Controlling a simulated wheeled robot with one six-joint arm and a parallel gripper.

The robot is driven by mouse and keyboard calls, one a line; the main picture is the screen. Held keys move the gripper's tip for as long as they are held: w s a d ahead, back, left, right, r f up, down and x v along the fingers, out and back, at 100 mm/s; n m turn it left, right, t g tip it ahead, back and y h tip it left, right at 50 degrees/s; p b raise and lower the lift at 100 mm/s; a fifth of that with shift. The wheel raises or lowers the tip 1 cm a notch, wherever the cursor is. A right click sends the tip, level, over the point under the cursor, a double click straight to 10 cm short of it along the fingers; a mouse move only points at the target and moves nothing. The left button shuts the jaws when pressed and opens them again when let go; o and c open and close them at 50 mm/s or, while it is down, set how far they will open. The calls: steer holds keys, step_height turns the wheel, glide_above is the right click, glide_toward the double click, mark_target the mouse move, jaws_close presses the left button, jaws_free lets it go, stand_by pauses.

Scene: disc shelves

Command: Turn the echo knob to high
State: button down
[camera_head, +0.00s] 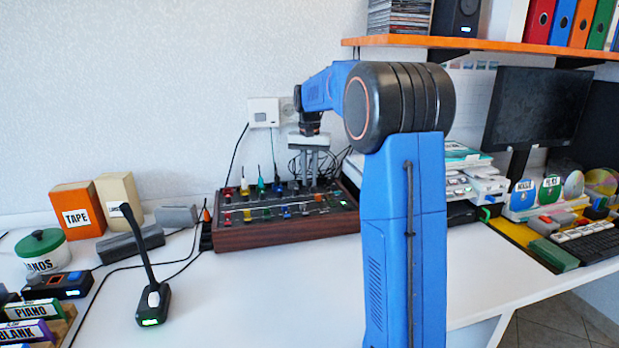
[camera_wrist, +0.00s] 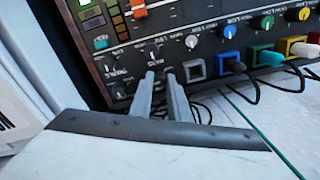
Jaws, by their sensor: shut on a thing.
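The mixer (camera_head: 285,232) is a wood-sided box with a dark panel, standing on the white desk against the wall. Its panel (camera_wrist: 205,22) fills the top of the wrist view, with labels upside down. My gripper (camera_head: 314,184) reaches down onto the panel's back right part. In the wrist view my gripper (camera_wrist: 160,76) is shut on the echo knob, a small dark knob mostly hidden between the fingertips. The knob's pointer and its low and high marks cannot be made out. Other black knobs (camera_wrist: 119,91) sit close beside the fingers.
Coloured cable plugs (camera_wrist: 229,66) and cables stand along the panel's back edge, close to my fingers. A microphone (camera_head: 150,300) stands at the front left. An orange shelf (camera_head: 480,45) hangs above right. The desk in front of the mixer is clear.

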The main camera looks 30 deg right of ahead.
mark_target(310, 181)
steer(key=shift+m, duration=0.4)
steer(key=c, duration=1.9)
jaws_free()
steer(key=shift+c, duration=0.2)
steer(key=shift+r, duration=0.15)
step_height(310, 181, up, 17)
steer(key=shift+r, duration=0.1)
